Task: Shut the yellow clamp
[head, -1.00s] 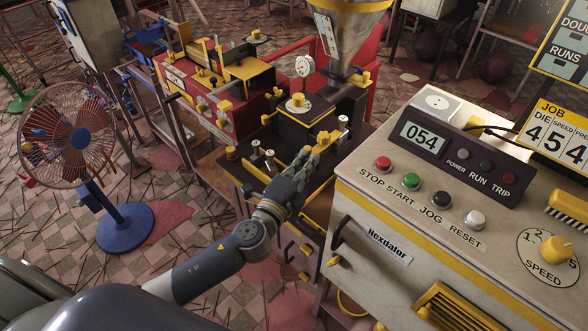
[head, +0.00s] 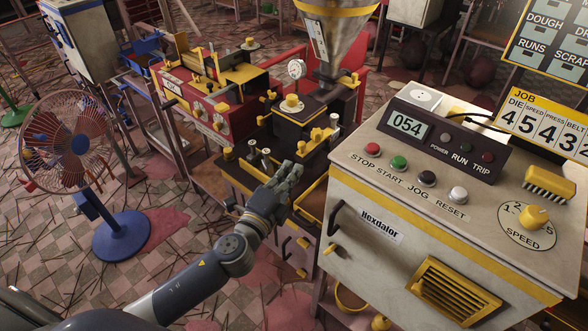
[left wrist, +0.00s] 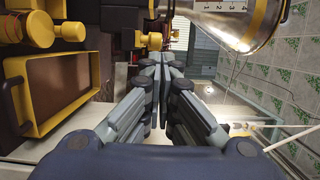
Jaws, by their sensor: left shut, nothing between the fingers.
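Yellow clamp-like parts (head: 316,136) sit at the front of the dark extruder, below its hopper. I cannot tell for sure which one is the yellow clamp, or whether it stands open. My left gripper (head: 291,170) is just in front of and below these parts, apart from them, shut and empty. In the left wrist view its fingers (left wrist: 160,66) are together. That view shows yellow knobs and fittings (left wrist: 70,27) at upper left and more yellow parts (left wrist: 152,41) beyond the fingertips. My right gripper is not in view.
A yellow-rimmed tray (left wrist: 38,131) lies close to the left of the fingers. The pale control cabinet (head: 424,249) stands just right of my arm. The hopper (head: 338,42) rises behind. A red machine (head: 218,110) and a fan (head: 62,150) stand to the left.

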